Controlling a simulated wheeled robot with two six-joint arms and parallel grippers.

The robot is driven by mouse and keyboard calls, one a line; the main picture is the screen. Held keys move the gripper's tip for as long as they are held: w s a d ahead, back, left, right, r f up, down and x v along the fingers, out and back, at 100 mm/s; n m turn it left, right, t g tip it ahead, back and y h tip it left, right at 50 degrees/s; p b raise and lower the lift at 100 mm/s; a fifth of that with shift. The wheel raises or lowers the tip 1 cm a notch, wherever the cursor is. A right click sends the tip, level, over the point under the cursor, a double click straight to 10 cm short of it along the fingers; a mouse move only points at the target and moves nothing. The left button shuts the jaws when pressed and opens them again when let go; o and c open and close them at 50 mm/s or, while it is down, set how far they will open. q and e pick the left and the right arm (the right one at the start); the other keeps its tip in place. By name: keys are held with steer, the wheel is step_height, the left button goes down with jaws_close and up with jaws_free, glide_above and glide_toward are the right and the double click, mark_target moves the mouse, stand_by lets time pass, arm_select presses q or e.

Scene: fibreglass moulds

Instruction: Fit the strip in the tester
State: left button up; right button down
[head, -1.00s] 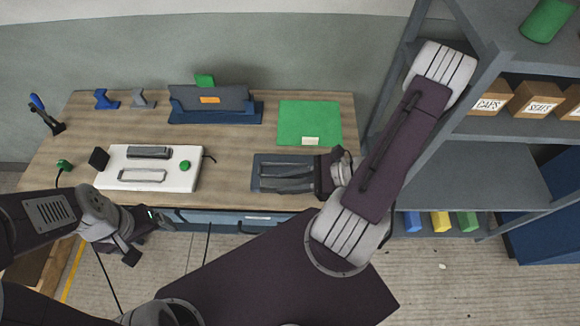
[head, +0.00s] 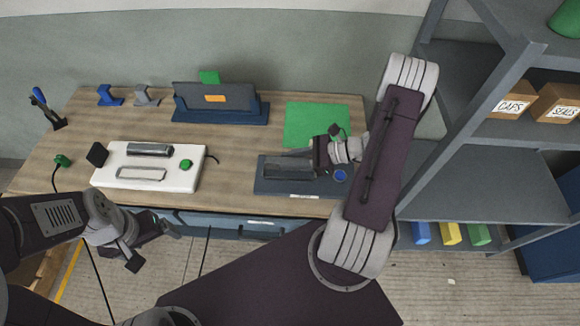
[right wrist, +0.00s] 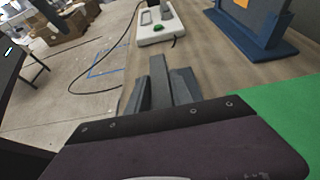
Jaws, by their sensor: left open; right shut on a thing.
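The tester appears to be the white box (head: 185,178) with a grey bar, a framed slot and a green button, at the left of the bench. It also shows in the right wrist view (right wrist: 160,36). My right gripper (head: 294,154) is shut over the dark tray (head: 318,186), to the right of the tester. In the right wrist view, a grey piece, probably the strip (right wrist: 157,68), shows between its fingers; its ends are hard to make out. My left gripper (head: 172,229) is open and empty in front of the bench, below the tester.
A blue stand with a dark panel (head: 212,96) is at the back. A green mat (head: 305,118) lies behind the tray. Blue (head: 109,96) and grey (head: 145,96) blocks stand back left. A shelf (head: 485,180) stands at right. Bench between tester and tray is clear.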

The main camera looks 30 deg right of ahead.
mark_target(290, 174)
step_height(290, 174, down, 4)
steer(key=shift+r, duration=0.15)
steer(key=shift+f, duration=0.4)
steer(key=c, duration=1.1)
jaws_free()
steer(key=shift+s, duration=0.1)
steer(key=shift+r, duration=0.35)
steer(key=b+v, duration=0.1)
steer(key=v, duration=1)
steer(key=shift+s+d+r, duration=0.15)
steer(key=shift+d, duration=0.2)
steer(key=a+n+g, duration=0.3)
steer(key=s+a+n+g, duration=0.1)
steer(key=a, duration=0.1)
steer(key=shift+n+g+h, duration=0.4)
steer(key=a+r+n+h, duration=0.1)
steer(key=a+n+h, duration=0.2)
steer(key=n, duration=0.3)
steer(key=s+a+r+n+h, duration=0.1)
steer(key=a+n+h, duration=0.2)
steer(key=n, duration=0.4)
steer(key=a+r+n+g+h, duration=0.1)
steer(key=a+n+h, duration=0.2)
steer(key=n, duration=0.3)
steer(key=shift+s+a+r+h, duration=0.2)
steer(key=shift+a+h, duration=0.05)
steer(key=shift+h, duration=0.55)
